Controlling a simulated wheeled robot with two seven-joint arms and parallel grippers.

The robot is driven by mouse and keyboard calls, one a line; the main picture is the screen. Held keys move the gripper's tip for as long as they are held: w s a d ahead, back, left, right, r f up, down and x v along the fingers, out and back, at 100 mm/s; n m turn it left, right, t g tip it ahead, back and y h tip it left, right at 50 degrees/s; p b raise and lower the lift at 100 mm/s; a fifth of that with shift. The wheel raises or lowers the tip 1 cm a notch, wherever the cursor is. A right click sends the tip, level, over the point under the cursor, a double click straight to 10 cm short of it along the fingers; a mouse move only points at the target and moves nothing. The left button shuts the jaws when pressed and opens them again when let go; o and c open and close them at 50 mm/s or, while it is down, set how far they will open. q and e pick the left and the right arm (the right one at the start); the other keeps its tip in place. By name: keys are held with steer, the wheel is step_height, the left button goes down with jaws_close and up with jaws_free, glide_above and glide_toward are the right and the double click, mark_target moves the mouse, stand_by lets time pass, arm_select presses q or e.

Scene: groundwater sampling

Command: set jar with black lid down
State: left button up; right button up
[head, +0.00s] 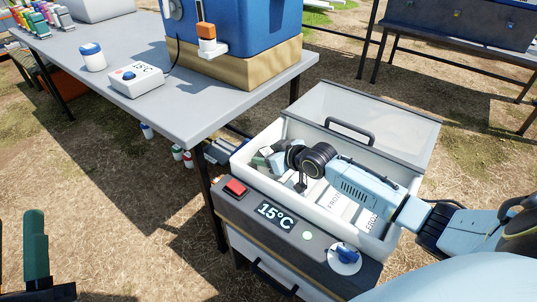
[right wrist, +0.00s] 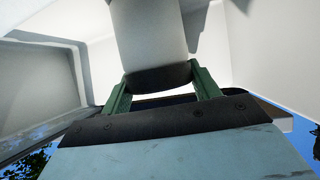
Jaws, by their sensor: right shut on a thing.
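The jar with black lid (right wrist: 150,35) shows in the right wrist view as a pale cylinder with a dark band at its near end. My right gripper (right wrist: 162,88) is shut on it, with a green finger on each side of the dark end. In the head view my right gripper (head: 268,161) is down inside the open white cooler box (head: 400,247), near its left end. The jar is mostly hidden there, and I cannot tell whether it touches the box floor. My left gripper (head: 20,240) is at the lower left, open and empty, partly cut off.
White ice packs (head: 342,203) lie in the box, whose clear lid (head: 385,125) stands open behind. The grey table (head: 215,105) holds a blue-lidded jar (head: 94,60), a white control unit (head: 137,81) and a blue cooler (head: 255,25). Several small jars stand below the table.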

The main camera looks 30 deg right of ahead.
steer(key=o, duration=1.2)
steer(key=shift+f, duration=0.1)
steer(key=shift+c, duration=0.2)
